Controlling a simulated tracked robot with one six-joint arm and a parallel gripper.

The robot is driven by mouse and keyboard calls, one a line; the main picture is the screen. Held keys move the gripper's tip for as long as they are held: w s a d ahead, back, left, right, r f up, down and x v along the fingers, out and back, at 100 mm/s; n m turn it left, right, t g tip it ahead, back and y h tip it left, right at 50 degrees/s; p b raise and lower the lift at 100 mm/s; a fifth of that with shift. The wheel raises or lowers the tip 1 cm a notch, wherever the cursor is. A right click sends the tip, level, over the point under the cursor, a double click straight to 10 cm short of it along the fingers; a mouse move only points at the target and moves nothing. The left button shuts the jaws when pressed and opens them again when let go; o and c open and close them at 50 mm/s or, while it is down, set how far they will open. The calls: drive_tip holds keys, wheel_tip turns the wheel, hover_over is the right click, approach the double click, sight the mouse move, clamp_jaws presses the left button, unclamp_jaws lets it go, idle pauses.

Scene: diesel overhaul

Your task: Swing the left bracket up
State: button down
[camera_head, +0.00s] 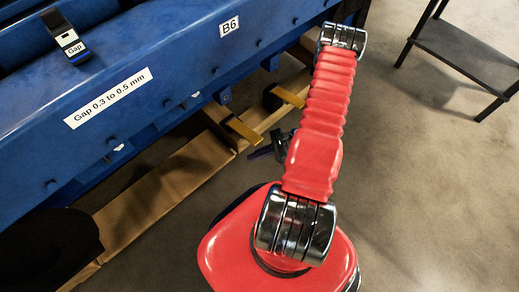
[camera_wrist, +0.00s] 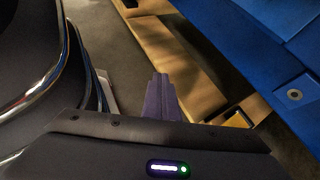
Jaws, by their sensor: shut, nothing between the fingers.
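Two yellow brackets stick out low beside the blue engine in the head view. The left bracket (camera_head: 242,131) is the nearer one, and the right bracket (camera_head: 287,96) lies farther along. Both look lowered, pointing outward from dark mounts. My gripper (camera_head: 259,153) is just below the left bracket in the picture, partly hidden by my red arm. In the wrist view its purple fingers (camera_wrist: 160,92) are together and empty, over floor and timber. A yellow bracket (camera_wrist: 238,119) shows to their right, partly hidden by the gripper body; I see a gap between them.
The blue engine side (camera_head: 175,75) carries the labels "B6" and "Gap 0.3 to 0.5 mm". A timber beam (camera_head: 165,185) runs along the floor beneath it. A dark round object (camera_head: 50,250) is at lower left. A dark table (camera_head: 465,55) stands upper right; floor between is clear.

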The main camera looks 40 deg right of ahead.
drive_tip(key=d+f+m+t+h, duration=0.2)
drive_tip(key=f+m, duration=0.2)
drive_tip(key=f, duration=0.4)
drive_tip(key=d+f+m+t+h, duration=0.1)
drive_tip(key=f+m+t+h, duration=0.2)
drive_tip(key=f, duration=0.5)
drive_tip(key=d+f+m+h, duration=0.3)
drive_tip(key=d+m+h, duration=0.1)
drive_tip(key=d, duration=0.5)
drive_tip(key=shift+f, duration=0.4)
drive_tip(key=shift+w, duration=0.2)
drive_tip(key=w+f, duration=0.1)
drive_tip(key=w, duration=0.8)
drive_tip(key=shift+w+a+f, duration=0.1)
